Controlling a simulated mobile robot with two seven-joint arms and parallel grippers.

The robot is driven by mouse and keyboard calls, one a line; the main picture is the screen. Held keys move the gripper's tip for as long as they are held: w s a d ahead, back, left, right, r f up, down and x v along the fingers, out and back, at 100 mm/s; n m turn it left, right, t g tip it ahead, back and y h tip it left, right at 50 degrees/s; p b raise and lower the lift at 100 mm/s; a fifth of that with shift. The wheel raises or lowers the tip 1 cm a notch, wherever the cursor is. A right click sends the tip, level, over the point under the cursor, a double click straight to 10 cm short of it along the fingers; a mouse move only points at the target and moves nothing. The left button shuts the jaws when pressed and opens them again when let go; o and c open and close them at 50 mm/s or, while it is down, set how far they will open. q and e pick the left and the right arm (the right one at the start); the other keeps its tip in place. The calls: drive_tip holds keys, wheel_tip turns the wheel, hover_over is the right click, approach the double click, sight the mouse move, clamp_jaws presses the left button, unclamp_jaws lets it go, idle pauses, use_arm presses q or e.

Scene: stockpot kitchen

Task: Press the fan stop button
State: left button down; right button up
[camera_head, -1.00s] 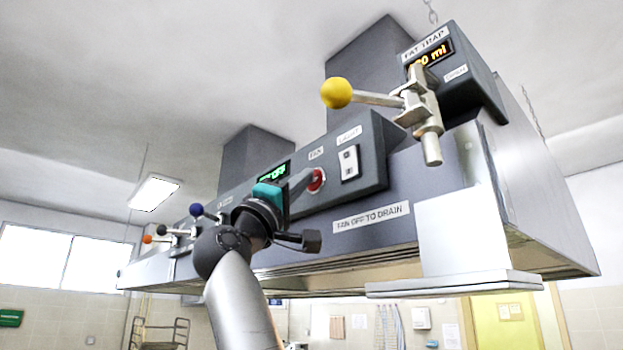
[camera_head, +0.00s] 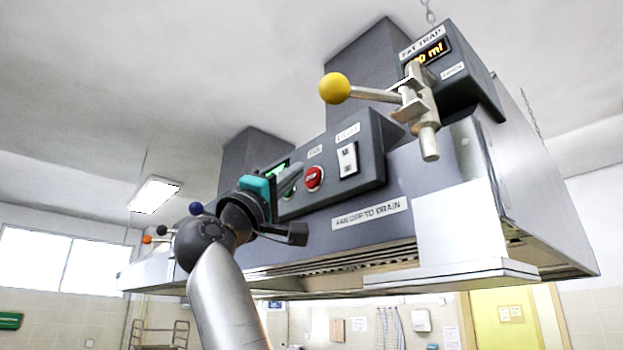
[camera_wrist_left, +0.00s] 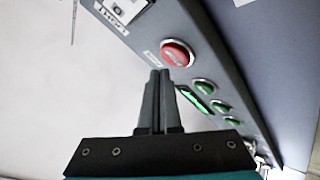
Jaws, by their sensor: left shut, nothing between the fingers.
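The red fan stop button (camera_head: 314,178) sits on the dark control panel of the hood, under a small fan label. I cannot tell how far the tips are from the panel. My right gripper is not in view.
Right of the button is a white light switch (camera_head: 347,159). A green display (camera_head: 277,167) is partly hidden by my gripper. Several green buttons (camera_wrist_left: 205,87) line the panel. A yellow-knobbed drain lever (camera_head: 335,88) juts out at the upper right.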

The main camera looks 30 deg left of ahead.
use_arm(q)
drive_tip(key=s, duration=0.1)
drive_tip(key=s+a+b, duration=0.1)
drive_tip(key=s, duration=0.2)
drive_tip(key=shift+a+b, duration=0.35)
idle(0.6)
